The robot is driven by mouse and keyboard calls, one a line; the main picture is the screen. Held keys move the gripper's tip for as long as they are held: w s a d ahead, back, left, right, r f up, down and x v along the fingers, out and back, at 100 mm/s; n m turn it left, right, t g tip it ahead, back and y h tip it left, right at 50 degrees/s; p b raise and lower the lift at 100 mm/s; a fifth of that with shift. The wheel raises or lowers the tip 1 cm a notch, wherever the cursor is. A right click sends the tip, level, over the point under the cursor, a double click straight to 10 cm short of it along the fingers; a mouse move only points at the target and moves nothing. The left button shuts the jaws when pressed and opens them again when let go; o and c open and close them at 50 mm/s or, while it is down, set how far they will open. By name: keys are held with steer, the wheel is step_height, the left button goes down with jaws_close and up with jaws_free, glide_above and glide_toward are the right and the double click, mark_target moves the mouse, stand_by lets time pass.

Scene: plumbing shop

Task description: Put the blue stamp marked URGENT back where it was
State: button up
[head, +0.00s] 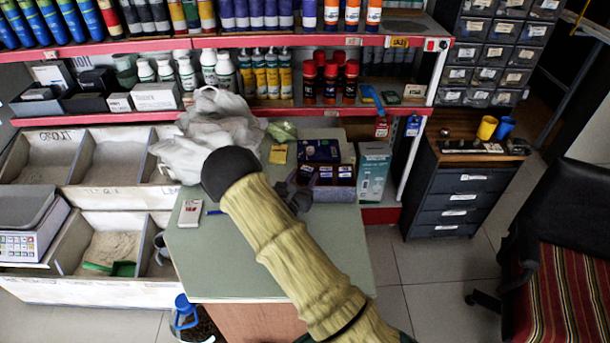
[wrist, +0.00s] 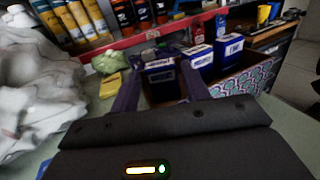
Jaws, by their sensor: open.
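Several dark blue stamps with white labels stand in a patterned box (wrist: 250,80) at the back right of the green table. In the wrist view, one blue stamp (wrist: 160,70) stands between the fingers of my gripper (wrist: 158,84), which is open. Two more blue stamps, one at the middle (wrist: 197,60) and one farther right (wrist: 230,48), stand to its right. The labels are too small to read surely, so I cannot tell which is URGENT. In the head view my sleeved arm hides most of my gripper (head: 292,196), beside the stamp box (head: 335,193).
A crumpled grey-white bag (head: 210,130) lies left of the stamps. A yellow pad (head: 278,154), a white box (head: 190,213) and a tall teal-white carton (head: 373,172) are also on the table (head: 225,265). Shelves of bottles stand behind. The table's front left is clear.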

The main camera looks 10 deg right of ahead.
steer(key=v, duration=1)
steer(key=shift+s+a+b, duration=0.15)
steer(key=shift+s+b, duration=0.05)
steer(key=shift+b, duration=0.2)
